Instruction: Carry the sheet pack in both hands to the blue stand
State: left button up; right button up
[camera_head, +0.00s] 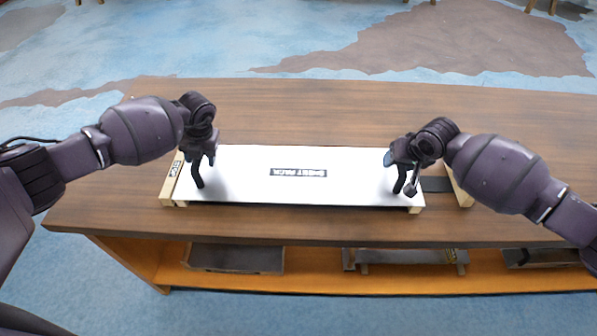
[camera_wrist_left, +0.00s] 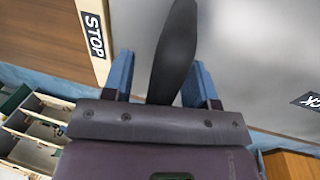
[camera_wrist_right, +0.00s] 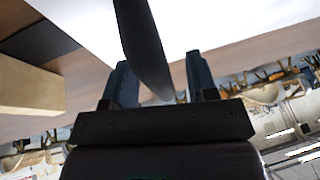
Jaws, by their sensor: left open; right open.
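In the left wrist view a dark upright strip (camera_wrist_left: 175,45) stands between the blue fingers; a similar strip (camera_wrist_right: 143,45) shows between the right fingers. I cannot tell whether either strip touches a finger. I see no blue stand in these views.
A wooden stop rail marked STOP (camera_head: 173,178) borders the pack's left end. A wooden block (camera_head: 458,187) stands to the right of the pack. Small wooden pieces show at its front corners. The table behind the pack is clear. A lower shelf (camera_head: 320,280) holds dark trays.

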pick_arm(q)
grip_shut()
pick_arm(e)
grip_shut()
pick_arm(q)
jog(key=shift+w+r, duration=0.1)
jog(key=shift+r, duration=0.05)
pick_arm(e)
jog(key=shift+w+r, duration=0.1)
dwell(0.9)
